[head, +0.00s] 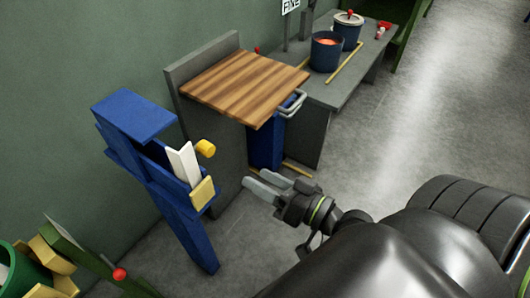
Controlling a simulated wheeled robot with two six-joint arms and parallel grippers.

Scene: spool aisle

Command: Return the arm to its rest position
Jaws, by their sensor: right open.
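My right arm comes in from the lower right of the head view. Its gripper (268,187) is open, with two grey fingers pointing left and nothing between them. It hangs over the floor, to the right of a blue stand (180,210) and in front of the wood-topped cabinet. I see no contact between the gripper and anything. My left gripper is not in view.
The blue stand holds a white piece (185,163) and a yellow knob (205,148). A wooden top (245,88) sits on a grey cabinet. A grey bench (345,92) carries dark blue buckets (326,55). Floor (430,120) at right is clear.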

